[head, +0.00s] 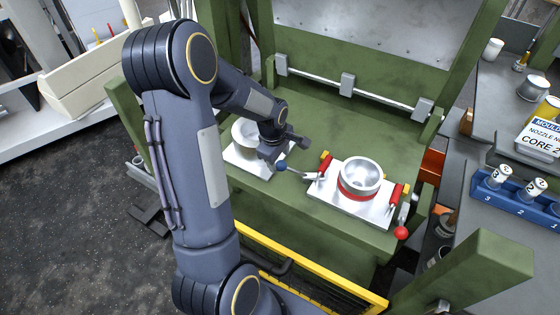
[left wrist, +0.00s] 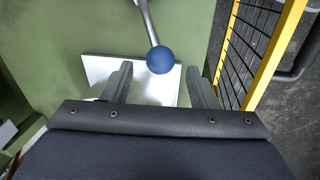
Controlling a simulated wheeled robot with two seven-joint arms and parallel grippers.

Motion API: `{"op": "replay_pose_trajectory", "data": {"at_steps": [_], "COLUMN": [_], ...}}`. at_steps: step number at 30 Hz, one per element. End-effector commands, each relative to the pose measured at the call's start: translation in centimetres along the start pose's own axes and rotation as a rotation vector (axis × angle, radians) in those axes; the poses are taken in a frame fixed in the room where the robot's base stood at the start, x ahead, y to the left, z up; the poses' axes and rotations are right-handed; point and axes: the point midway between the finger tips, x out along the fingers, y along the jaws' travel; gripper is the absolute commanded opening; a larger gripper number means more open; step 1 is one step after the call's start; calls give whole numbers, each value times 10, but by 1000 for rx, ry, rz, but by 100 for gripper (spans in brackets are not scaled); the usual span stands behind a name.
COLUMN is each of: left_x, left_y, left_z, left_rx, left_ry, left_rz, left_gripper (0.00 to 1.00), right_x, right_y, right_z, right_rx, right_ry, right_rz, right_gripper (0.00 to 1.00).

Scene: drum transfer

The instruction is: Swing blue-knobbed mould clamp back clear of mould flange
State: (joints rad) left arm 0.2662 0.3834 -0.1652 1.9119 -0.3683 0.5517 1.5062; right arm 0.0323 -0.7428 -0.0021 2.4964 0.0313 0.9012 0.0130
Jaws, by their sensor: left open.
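The blue-knobbed clamp (head: 300,172) lies at the left side of the mould (head: 360,178). Its lever points left, away from the mould, and ends in a blue knob (head: 282,165). My left gripper (head: 275,153) is beside the knob, open and empty. In the left wrist view the blue knob (left wrist: 160,60) shows between the tips of the two spread fingers (left wrist: 158,70), with a gap on each side. The lever (left wrist: 147,20) runs up out of that view. Whether the clamp's jaw bears on the red flange (head: 357,190) is too small to tell. My right gripper is not in view.
A red-knobbed clamp (head: 401,215) stands at the mould's right side. A second round metal part (head: 245,133) sits on a white plate behind my gripper. Green press posts flank the table; a yellow guard rail (head: 320,275) runs along its front.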

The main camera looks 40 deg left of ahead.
Motion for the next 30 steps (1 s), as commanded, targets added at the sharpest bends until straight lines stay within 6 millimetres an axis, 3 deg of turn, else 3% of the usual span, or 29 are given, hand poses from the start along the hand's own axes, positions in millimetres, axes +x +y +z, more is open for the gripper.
{"op": "replay_pose_trajectory", "data": {"at_steps": [6,16,28,30], "left_x": [25,30,30,30], "left_y": [0,0,0,0], "left_z": [0,0,0,0], "left_rx": [0,1,1,1], "left_ry": [-1,-1,-1,-1], "left_rz": [-2,1,1,1], "left_gripper": [53,53,2,0], "right_x": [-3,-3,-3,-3], "right_y": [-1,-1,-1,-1], "right_z": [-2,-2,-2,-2], "right_rx": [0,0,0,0], "right_ry": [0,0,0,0], "right_rz": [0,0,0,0], "right_gripper": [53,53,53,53]}}
